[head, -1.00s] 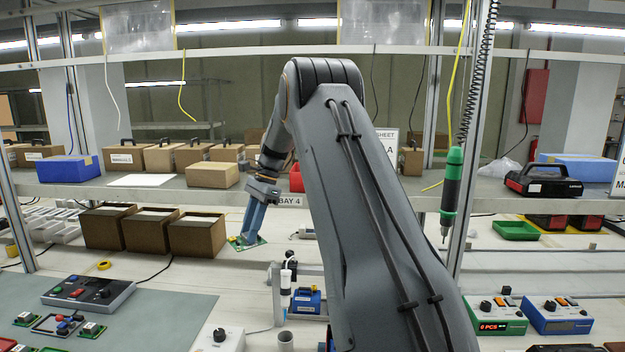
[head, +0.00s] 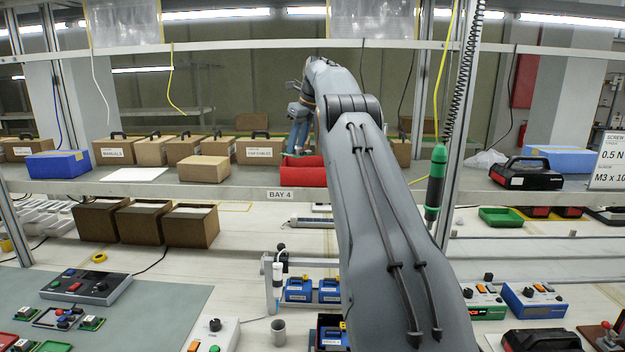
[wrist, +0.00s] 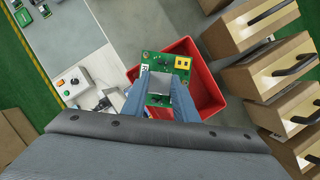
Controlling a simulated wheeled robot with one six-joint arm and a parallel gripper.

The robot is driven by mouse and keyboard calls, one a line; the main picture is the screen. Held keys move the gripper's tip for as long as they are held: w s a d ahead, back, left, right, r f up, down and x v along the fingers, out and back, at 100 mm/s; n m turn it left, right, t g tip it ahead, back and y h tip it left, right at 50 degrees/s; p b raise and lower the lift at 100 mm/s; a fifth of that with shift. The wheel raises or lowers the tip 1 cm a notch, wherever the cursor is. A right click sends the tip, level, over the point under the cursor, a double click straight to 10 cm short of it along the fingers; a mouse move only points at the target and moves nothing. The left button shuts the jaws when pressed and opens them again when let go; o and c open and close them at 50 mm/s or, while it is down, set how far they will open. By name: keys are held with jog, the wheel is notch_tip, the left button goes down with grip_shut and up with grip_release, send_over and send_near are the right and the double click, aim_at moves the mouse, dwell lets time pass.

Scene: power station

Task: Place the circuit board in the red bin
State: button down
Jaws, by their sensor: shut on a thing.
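The circuit board (wrist: 163,66) is a green board with a yellow part and a silver square. In the wrist view my gripper (wrist: 160,95) is shut on it. The red bin (wrist: 205,80) lies beneath the board in that view, and the board overlaps the bin's left part. In the head view the red bin (head: 300,172) stands on the shelf, partly hidden by my arm. My gripper (head: 298,148) points down above or behind the bin's rim there. The board is barely visible in the head view, and its height above the bin is hard to tell.
Cardboard boxes with handles (head: 258,150) stand on the shelf left of the bin. A plain cardboard box (head: 204,168) and a blue box (head: 57,164) sit nearer the shelf's front edge. Brown open boxes (head: 180,225) stand on the bench below.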

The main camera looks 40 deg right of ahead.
aim_at(307, 151)
jog(key=d, duration=0.2)
jog(key=d+m, duration=0.1)
jog(key=shift+s+d+r, duration=0.2)
jog(key=shift+s+r, duration=0.05)
jog(key=shift+s, duration=0.05)
jog(key=shift+d+f, duration=0.1)
notch_tip(307, 151, down, 4)
jog(key=shift+f+b, duration=0.1)
jog(key=shift+b, duration=0.2)
jog(key=shift+f+p, duration=1.15)
jog(key=shift+f, duration=1.65)
jog(key=shift+f, duration=0.15)
jog(key=c, duration=1.4)
grip_release()
jog(key=a+b+v, duration=0.1)
jog(key=b+v, duration=0.3)
jog(key=v, duration=0.8)
jog(key=shift+s+d, duration=0.2)
jog(key=shift+d, duration=0.05)
